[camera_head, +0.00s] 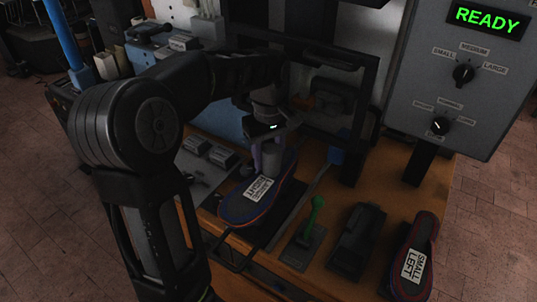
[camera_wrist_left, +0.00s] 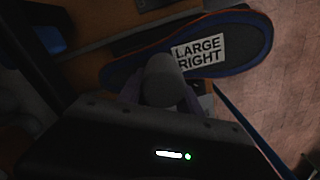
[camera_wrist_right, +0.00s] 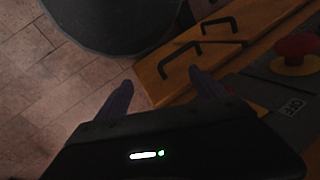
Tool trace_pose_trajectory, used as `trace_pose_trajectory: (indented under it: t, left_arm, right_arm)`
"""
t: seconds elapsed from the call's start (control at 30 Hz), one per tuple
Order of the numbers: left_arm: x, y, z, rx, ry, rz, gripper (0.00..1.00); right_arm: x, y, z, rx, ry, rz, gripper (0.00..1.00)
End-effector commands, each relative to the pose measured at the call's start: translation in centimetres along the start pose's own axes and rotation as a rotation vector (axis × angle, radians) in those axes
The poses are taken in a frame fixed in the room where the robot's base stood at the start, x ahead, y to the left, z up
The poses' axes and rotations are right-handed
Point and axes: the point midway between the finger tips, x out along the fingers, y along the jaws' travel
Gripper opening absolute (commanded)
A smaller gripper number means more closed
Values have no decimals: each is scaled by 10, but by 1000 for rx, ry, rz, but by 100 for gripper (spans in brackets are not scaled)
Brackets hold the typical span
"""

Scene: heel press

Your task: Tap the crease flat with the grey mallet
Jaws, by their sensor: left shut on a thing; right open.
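My left gripper (camera_head: 262,153) is shut on the grey mallet (camera_head: 271,164). The mallet's rounded grey head shows between the purple fingers in the left wrist view (camera_wrist_left: 160,75). It is over the middle of a dark blue, red-edged insole (camera_head: 239,209) labelled LARGE RIGHT, whose label also reads clearly in the left wrist view (camera_wrist_left: 199,50). I cannot tell whether the mallet touches the insole. The crease is not discernible; the mallet and gripper cover part of the insole. My right gripper (camera_wrist_right: 160,82) is open and empty, away from the insole and outside the head view.
A second insole (camera_head: 411,260) labelled SMALL LEFT lies at the bench's right. A green lever (camera_head: 315,214), a black holder (camera_head: 357,240) and the black press frame (camera_head: 357,125) stand nearby. A READY panel (camera_head: 450,75) rises behind. Drawer handles and a red button (camera_wrist_right: 297,48) are near my right gripper.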

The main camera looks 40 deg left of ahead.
Motion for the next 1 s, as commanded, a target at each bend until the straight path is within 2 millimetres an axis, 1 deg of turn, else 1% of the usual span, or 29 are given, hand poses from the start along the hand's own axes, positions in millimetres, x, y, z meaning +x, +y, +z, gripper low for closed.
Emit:
trace_pose_trajectory:
  t: [0.03,0.17,0.3,0.4,0.87,0.93,1.0]
  left_arm:
    - [-10,1,0,0,2,3,0]
    - [-30,1,-1,0,3,4,0]
    - [-44,1,-1,-1,3,5,0]
    - [-49,0,-1,-1,2,4,0]
    - [-49,0,0,0,2,3,0]
    - [-46,0,0,0,2,3,0]
    - [-38,0,0,0,2,3,0]
  right_arm:
    - [-8,-3,0,0,0,0,80]
    - [-23,-8,1,0,0,0,80]
    - [-27,-10,1,0,0,0,80]
    - [-28,-10,1,0,0,0,80]
    - [-27,-10,1,0,0,0,80]
    - [-26,-9,1,0,0,0,80]
    - [-19,-7,1,0,0,0,80]
